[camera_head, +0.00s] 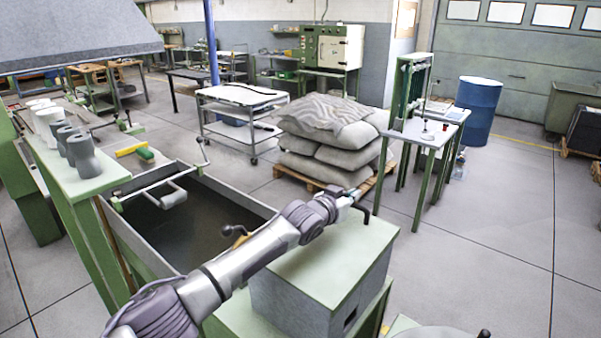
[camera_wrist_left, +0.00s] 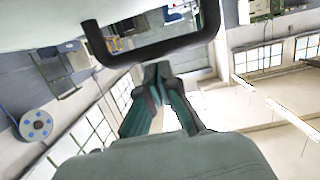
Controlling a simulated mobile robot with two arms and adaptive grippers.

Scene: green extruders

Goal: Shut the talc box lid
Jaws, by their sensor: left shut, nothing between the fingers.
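The talc box (camera_head: 290,302) is a grey box with a pale green lid (camera_head: 335,262), standing at the near end of the trough. The lid looks flat on the box in the head view; I cannot tell whether a small gap remains. A black handle (camera_head: 367,214) stands at the lid's far edge. My left gripper (camera_head: 352,195) reaches over the lid to the handle, shut and empty. In the left wrist view the gripper's fingertips (camera_wrist_left: 158,70) are together close by the black handle (camera_wrist_left: 172,46); whether they touch it is unclear. My right gripper is not in view.
A dark trough (camera_head: 190,222) with a roller frame lies left of the box. Grey cups (camera_head: 82,158) stand on the green ledge at left. Stacked sacks (camera_head: 325,145) and a small table (camera_head: 420,130) stand beyond.

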